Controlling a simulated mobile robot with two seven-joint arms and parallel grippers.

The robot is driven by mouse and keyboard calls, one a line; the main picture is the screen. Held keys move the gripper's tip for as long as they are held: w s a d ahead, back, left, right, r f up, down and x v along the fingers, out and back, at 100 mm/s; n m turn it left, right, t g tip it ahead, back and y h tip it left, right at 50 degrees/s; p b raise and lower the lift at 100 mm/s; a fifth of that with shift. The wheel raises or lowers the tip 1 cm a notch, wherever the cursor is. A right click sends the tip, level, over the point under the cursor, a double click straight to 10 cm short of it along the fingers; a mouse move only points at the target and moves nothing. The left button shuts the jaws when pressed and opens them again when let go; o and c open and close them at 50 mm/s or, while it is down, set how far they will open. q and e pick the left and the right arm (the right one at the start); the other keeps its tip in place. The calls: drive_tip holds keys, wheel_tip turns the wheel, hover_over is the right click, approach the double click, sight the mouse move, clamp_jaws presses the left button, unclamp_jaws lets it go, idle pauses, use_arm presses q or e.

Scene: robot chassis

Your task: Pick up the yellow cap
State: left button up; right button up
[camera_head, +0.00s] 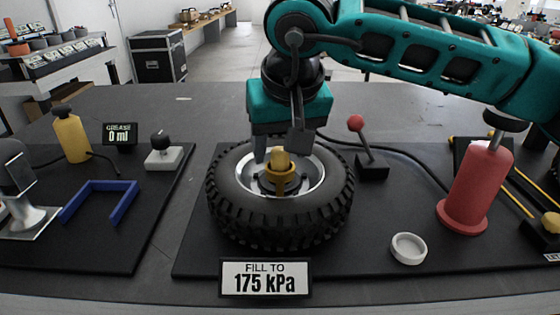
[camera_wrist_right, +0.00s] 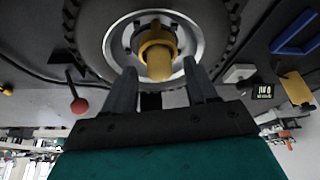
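The yellow cap (camera_head: 279,170) sits upright at the centre of a black tyre (camera_head: 283,232) with a silver rim, which lies flat on the dark mat. In the right wrist view the cap (camera_wrist_right: 158,55) stands just beyond the fingertips, roughly centred between them. My right gripper (camera_head: 279,152) reaches down over the wheel from above. Its two grey fingers are apart, one on each side of the cap in the head view. In the right wrist view the right gripper (camera_wrist_right: 160,75) is open and empty. My left gripper is not clearly in view.
A red-knobbed lever (camera_head: 371,165), a red cylinder (camera_head: 477,190) and a white ring (camera_head: 408,248) stand right of the wheel. A pressure sign (camera_head: 265,278) is in front. A blue frame (camera_head: 98,202) and yellow bottle (camera_head: 72,138) are on the left mat.

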clamp_jaws()
idle(0.3)
